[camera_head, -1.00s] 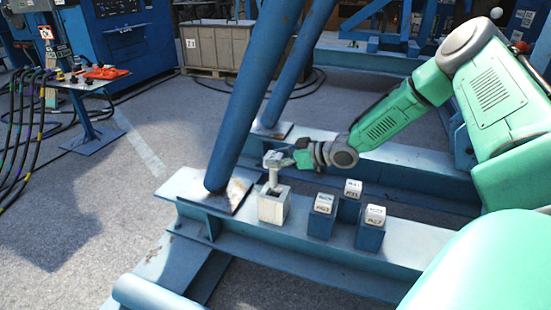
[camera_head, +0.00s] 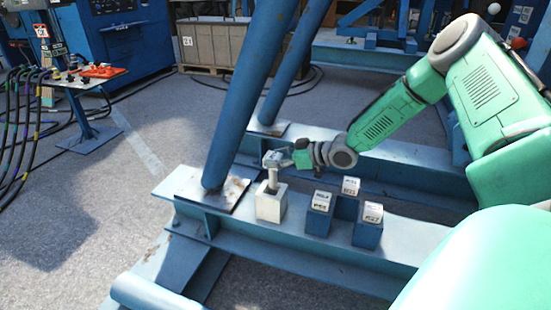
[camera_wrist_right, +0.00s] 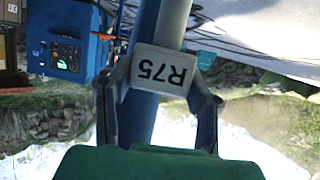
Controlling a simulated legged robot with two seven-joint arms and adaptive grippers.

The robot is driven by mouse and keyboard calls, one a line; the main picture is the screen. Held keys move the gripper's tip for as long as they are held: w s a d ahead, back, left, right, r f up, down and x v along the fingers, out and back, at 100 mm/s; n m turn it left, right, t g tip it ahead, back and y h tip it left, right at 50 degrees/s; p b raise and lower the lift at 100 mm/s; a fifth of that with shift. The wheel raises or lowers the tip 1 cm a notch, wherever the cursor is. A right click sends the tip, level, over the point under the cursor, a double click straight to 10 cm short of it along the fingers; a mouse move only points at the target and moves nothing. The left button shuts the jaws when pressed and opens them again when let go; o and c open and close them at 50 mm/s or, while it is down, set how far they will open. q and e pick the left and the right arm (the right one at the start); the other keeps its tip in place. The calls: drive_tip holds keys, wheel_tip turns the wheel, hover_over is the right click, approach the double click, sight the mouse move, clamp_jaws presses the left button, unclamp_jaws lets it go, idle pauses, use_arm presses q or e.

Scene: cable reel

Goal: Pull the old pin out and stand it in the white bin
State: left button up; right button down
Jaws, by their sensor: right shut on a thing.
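My right gripper (camera_head: 284,157) is shut on the grey head of a pin (camera_head: 272,173). The bin stands on the blue beam, just right of the slanted blue post's foot. My left gripper is not in view.
Three blue blocks with white labelled tops (camera_head: 318,222), (camera_head: 347,206), (camera_head: 367,234) stand on the beam (camera_head: 405,243) right of the bin. The thick slanted blue post (camera_head: 241,105) rises close to the bin's left. A table with cables (camera_head: 90,78) stands far left.

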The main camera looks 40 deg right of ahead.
drive_tip(key=shift+f+b, duration=0.6)
drive_tip(key=shift+f, duration=0.4)
drive_tip(key=shift+w+a, duration=0.1)
drive_tip(key=shift+a, duration=0.2)
idle(0.4)
